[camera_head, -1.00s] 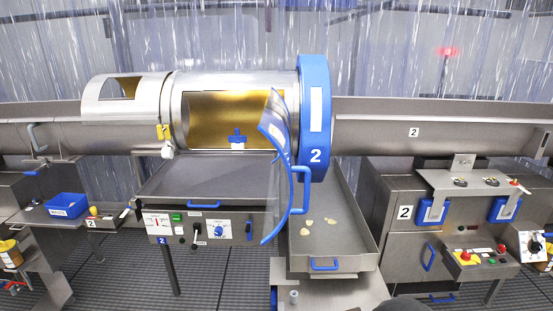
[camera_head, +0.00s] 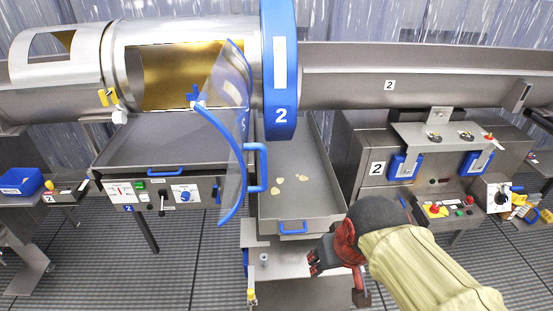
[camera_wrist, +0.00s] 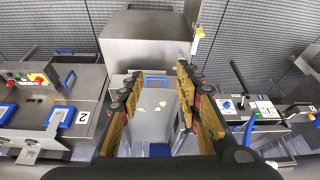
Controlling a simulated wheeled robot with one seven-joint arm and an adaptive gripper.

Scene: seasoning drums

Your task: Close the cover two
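Cover two (camera_head: 232,135) is a clear curved panel with a blue rim and a blue handle (camera_head: 262,168). It stands swung open in front of the metal drum (camera_head: 185,38), beside the blue ring (camera_head: 281,75) marked 2. The drum's opening shows a gold interior. My gripper (camera_head: 316,262) is low, to the right of and below the handle, apart from it. The wrist view shows its fingers (camera_wrist: 158,76) spread with nothing held between them. The cover cannot be made out in the wrist view.
A tray with several pale chips (camera_head: 290,185) lies below the drum, left of my arm. A control panel (camera_head: 165,194) is at left of the cover, and a machine with red buttons (camera_head: 437,209) stands at right. A blue bin (camera_head: 20,181) sits far left.

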